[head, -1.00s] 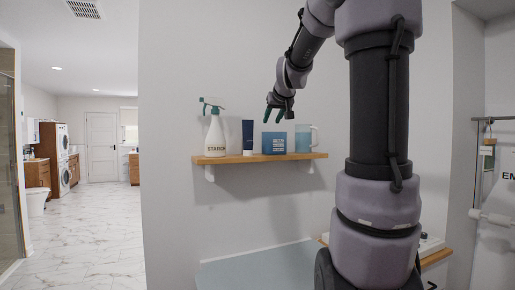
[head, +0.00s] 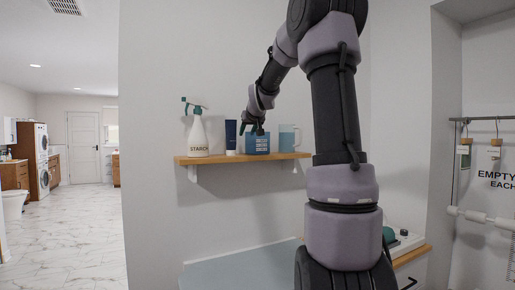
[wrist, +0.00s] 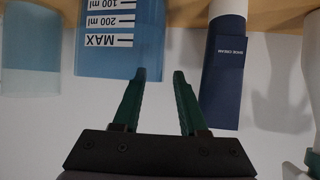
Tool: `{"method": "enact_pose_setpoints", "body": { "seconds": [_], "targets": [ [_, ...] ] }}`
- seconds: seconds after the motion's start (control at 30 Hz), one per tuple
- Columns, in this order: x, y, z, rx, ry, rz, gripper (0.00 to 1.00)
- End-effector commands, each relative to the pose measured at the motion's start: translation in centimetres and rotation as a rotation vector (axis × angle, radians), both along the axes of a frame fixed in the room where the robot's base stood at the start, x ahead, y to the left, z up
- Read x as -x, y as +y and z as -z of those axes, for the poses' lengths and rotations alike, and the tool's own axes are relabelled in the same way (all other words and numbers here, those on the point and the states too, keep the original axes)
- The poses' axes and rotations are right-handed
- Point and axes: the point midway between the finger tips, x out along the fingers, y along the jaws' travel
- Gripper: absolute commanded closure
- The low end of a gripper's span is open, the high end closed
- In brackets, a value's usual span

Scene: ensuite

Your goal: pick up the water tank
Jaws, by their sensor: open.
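The water tank (head: 262,146) is a translucent blue box with white markings, standing on the wooden wall shelf. In the upside-down wrist view the tank (wrist: 105,55) shows upper left with "MAX" and ml lines. My gripper (head: 254,130) is at the tank's upper left part in the head view, partly covering it. In the wrist view my open gripper (wrist: 159,73) has one green fingertip overlapping the tank's edge and the other over the gap beside a dark blue tube (wrist: 225,60). Nothing is held. I cannot tell whether a finger touches the tank.
The shelf (head: 240,159) also holds a white starch spray bottle (head: 197,137), the tube close left of the tank, and a light blue jug (head: 287,138) close right. A pale blue board (head: 240,271) lies below. Open floor (head: 70,235) is at left.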

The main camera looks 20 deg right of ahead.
Motion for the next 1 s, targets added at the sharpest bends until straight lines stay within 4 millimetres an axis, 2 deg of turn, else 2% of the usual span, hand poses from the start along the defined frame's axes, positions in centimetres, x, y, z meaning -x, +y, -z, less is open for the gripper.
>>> {"method": "enact_pose_setpoints", "body": {
  "seconds": [0.17,0.2,0.27,0.3,1.0],
  "targets": [
    [-0.05,-0.05,0.02,0.000,0.000,0.001,0.58],
    [-0.05,-0.04,0.03,0.000,0.000,0.001,0.62],
    [-0.04,-0.04,0.02,0.000,0.000,0.001,0.85],
    [-0.04,-0.04,0.02,0.000,0.000,0.001,1.00],
    [-0.01,-0.03,0.16,-0.001,0.003,0.000,1.00]
  ]
}}
